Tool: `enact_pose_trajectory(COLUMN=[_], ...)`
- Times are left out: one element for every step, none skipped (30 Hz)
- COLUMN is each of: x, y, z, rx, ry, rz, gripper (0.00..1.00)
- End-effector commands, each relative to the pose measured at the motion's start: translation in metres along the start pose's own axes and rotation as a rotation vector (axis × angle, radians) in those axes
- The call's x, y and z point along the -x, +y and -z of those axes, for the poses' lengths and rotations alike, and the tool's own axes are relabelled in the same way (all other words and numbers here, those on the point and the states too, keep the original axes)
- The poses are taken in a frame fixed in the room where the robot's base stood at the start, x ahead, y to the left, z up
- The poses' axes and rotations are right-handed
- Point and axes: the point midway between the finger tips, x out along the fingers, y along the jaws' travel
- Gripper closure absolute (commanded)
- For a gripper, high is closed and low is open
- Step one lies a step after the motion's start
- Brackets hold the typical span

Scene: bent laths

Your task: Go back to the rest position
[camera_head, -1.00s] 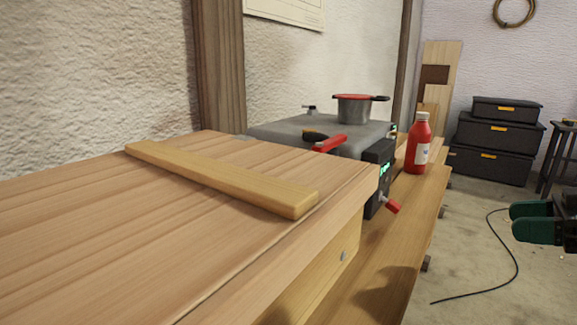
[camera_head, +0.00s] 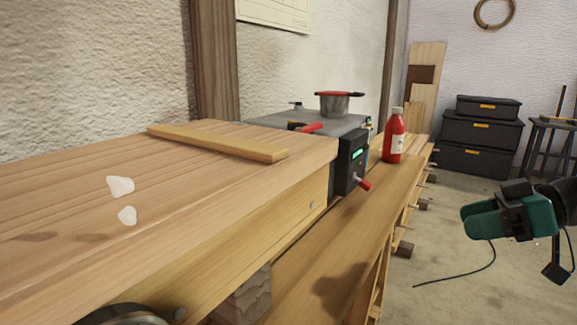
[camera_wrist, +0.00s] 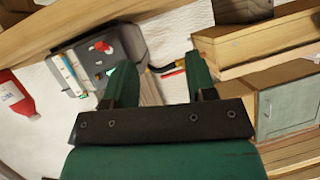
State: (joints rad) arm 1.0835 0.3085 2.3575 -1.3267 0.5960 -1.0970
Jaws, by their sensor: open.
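My gripper (camera_head: 480,222) is at the right of the head view, green with dark parts, held in the air over the floor, well clear of the bench. In the wrist view its two green fingers (camera_wrist: 160,78) stand apart with nothing between them. A light wooden lath (camera_head: 215,143) lies on the wooden bench top (camera_head: 90,220), toward the wall. The gripper is far to the right of it and does not touch it.
A grey machine (camera_head: 350,150) with a red-lidded pot (camera_head: 336,104) stands beyond the bench top. A red bottle (camera_head: 395,138) stands on a lower plank. Black boxes (camera_head: 480,135) and a stool (camera_head: 550,135) are at the back right. Two white pieces (camera_head: 121,187) show over the bench top.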

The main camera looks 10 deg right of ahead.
Motion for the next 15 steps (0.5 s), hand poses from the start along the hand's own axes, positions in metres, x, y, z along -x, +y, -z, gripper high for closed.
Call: enact_pose_trajectory(x=[-0.011, -0.017, -0.025, -0.032, -0.038, -0.048, -0.055, -0.062, -0.072, -0.08, -0.087, -0.097, -0.103, -0.108, -0.114], y=[-0.007, -0.011, -0.017, -0.022, -0.027, -0.035, -0.041, -0.049, -0.06, -0.07, -0.08, -0.095, -0.107, -0.119, -0.134], z=[0.004, 0.005, 0.006, 0.008, 0.009, 0.01, 0.011, 0.012, 0.013, 0.014, 0.014, 0.014, 0.014, 0.013, 0.012], rx=[-0.009, -0.021, -0.036, -0.047, -0.059, -0.074, -0.086, -0.099, -0.116, -0.13, -0.143, -0.16, -0.171, -0.182, -0.195], ry=[-0.031, -0.052, -0.081, -0.104, -0.13, -0.166, -0.196, -0.228, -0.277, -0.317, -0.36, -0.42, -0.464, -0.507, -0.561], rz=[0.027, 0.042, 0.061, 0.075, 0.089, 0.107, 0.12, 0.133, 0.15, 0.16, 0.17, 0.176, 0.178, 0.175, 0.169], gripper=[0.49, 0.49, 0.49, 0.49, 0.49, 0.49, 0.49, 0.49, 0.49, 0.49, 0.49, 0.49, 0.49, 0.49, 0.49])
